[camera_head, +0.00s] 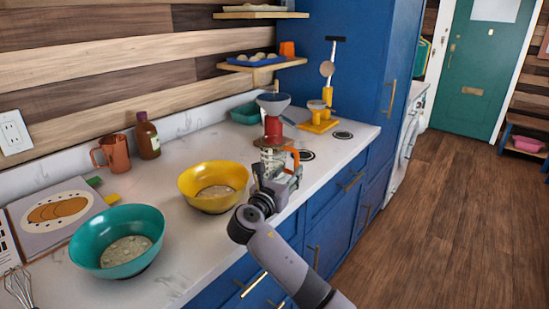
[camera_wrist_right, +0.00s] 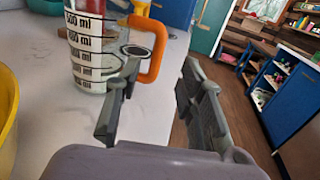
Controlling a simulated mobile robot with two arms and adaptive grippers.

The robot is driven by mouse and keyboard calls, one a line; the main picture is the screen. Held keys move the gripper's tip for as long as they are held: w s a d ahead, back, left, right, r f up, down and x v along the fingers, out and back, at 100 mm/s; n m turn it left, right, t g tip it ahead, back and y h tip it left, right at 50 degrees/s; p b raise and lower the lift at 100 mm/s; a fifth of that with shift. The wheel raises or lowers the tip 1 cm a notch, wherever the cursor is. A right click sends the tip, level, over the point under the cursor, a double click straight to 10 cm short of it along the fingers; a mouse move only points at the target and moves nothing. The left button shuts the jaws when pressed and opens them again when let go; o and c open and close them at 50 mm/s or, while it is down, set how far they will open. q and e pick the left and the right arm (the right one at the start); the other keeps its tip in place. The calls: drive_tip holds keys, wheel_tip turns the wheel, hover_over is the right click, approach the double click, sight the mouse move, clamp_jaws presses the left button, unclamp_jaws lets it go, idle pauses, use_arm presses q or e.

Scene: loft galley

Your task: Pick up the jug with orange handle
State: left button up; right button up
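The jug (camera_wrist_right: 88,45) is clear with black millilitre marks and an orange handle (camera_wrist_right: 150,52). It stands upright on the counter, and in the head view it (camera_head: 268,158) is partly hidden behind my right gripper. My right gripper (camera_head: 276,178) is at the counter's front edge, on the near side of the jug. In the right wrist view its two fingers (camera_wrist_right: 162,100) are apart with nothing between them. The orange handle is ahead of the left-hand finger, which overlaps its lower part in the picture; I cannot tell whether they touch. My left gripper is not in view.
A yellow bowl (camera_head: 213,203) stands close left of the jug, and a teal bowl (camera_head: 92,268) is nearer. A red item with a grey funnel (camera_head: 273,104) is just behind the jug. A yellow scale-like stand (camera_head: 318,126) is farther back. The floor at right is clear.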

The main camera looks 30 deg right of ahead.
sight(295, 161)
drive_tip(key=x, duration=0.7)
drive_tip(key=shift+w+d+r, duration=0.15)
drive_tip(key=shift+w+d, duration=0.05)
drive_tip(key=shift+w, duration=0.1)
clamp_jaws()
drive_tip(key=shift+r, duration=0.1)
idle(0.6)
